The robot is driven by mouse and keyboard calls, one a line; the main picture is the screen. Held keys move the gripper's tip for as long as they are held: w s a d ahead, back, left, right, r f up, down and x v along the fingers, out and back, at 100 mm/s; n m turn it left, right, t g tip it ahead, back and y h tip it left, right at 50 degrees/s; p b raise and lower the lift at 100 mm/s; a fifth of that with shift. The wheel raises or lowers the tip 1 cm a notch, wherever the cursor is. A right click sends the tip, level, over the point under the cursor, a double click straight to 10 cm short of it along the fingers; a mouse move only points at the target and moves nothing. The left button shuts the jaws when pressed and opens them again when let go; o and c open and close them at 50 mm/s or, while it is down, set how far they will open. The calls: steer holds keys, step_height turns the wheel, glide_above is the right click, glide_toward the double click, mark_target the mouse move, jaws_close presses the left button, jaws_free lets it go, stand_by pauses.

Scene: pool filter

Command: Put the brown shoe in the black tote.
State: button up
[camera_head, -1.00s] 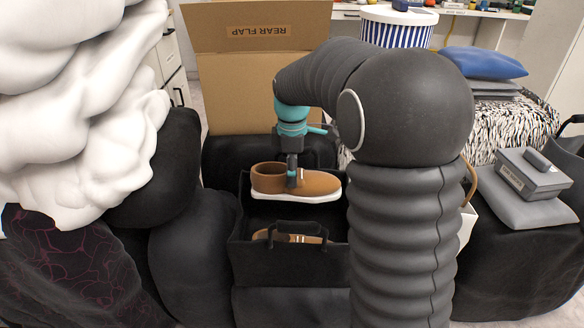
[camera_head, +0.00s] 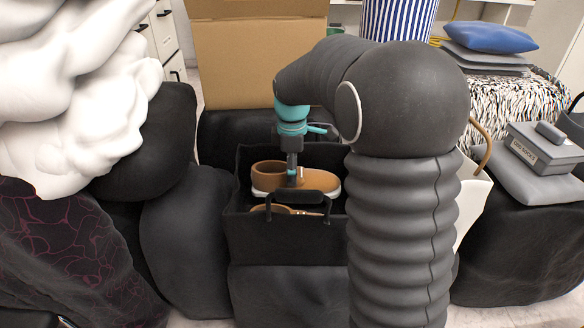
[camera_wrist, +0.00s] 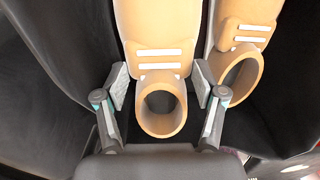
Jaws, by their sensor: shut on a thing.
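The brown shoe (camera_head: 319,181), with a white sole, is in my gripper (camera_head: 292,178) within the opening of the black tote (camera_head: 275,240). The tote's front handle partly covers it. Another brown shoe (camera_head: 268,209) lies lower in the tote, mostly hidden by the front wall. In the wrist view, the fingers of my gripper (camera_wrist: 160,82) sit on both sides of the held shoe (camera_wrist: 160,116), by its ankle opening. The other shoe (camera_wrist: 241,76) lies beside it on the right. I cannot tell whether the held shoe touches the tote's floor.
A cardboard box (camera_head: 258,60) stands behind the tote. Black bags and a white fluffy pile (camera_head: 70,90) crowd the left. A grey box (camera_head: 545,150) lies on a grey cushion at right, and a blue pillow (camera_head: 490,37) lies behind.

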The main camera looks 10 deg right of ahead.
steer(key=o, duration=1.5)
